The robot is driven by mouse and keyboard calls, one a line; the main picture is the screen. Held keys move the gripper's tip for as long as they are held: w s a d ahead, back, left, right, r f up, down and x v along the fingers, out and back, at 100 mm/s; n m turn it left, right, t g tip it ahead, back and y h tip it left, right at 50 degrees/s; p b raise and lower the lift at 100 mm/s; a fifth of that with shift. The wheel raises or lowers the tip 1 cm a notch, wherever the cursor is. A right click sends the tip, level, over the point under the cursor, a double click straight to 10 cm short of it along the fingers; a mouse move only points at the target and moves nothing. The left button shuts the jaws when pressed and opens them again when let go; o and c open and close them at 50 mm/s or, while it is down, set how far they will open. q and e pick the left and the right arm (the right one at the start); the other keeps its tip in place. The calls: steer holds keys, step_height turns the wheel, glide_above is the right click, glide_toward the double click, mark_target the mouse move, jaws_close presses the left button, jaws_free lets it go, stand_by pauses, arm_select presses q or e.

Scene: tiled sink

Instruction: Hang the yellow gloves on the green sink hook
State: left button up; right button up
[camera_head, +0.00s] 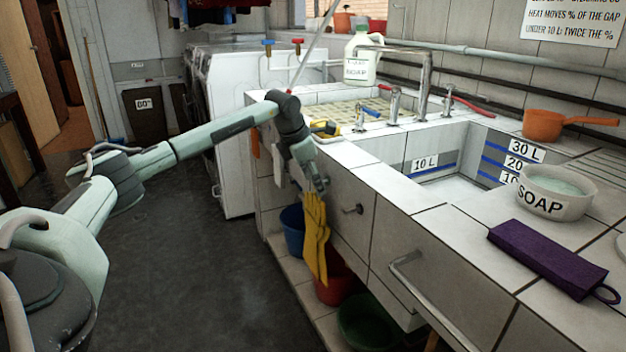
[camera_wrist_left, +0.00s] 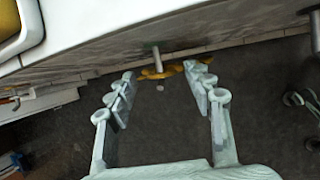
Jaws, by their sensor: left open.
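The yellow gloves (camera_head: 315,240) hang down in front of the tiled sink cabinet, just below my left gripper (camera_head: 318,184). In the left wrist view my left gripper (camera_wrist_left: 162,80) is open, with its two fingers well apart. A short pale peg (camera_wrist_left: 157,58) sticks out from the cabinet front between and beyond the fingertips. A strip of the yellow gloves (camera_wrist_left: 176,70) shows at the peg's end. The gloves appear to hang from this peg, but their upper contact is partly hidden. My right gripper is not in view.
A dark knob (camera_head: 353,209) and a drawer handle (camera_head: 404,270) stick out from the cabinet front. Blue (camera_head: 292,226), red (camera_head: 338,284) and green (camera_head: 366,328) buckets sit below. The counter holds a soap bowl (camera_head: 556,205) and a purple pouch (camera_head: 545,255). Floor at left is clear.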

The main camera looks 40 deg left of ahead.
arm_select(q)
steer(key=v, duration=1.2)
steer(key=shift+s, duration=0.1)
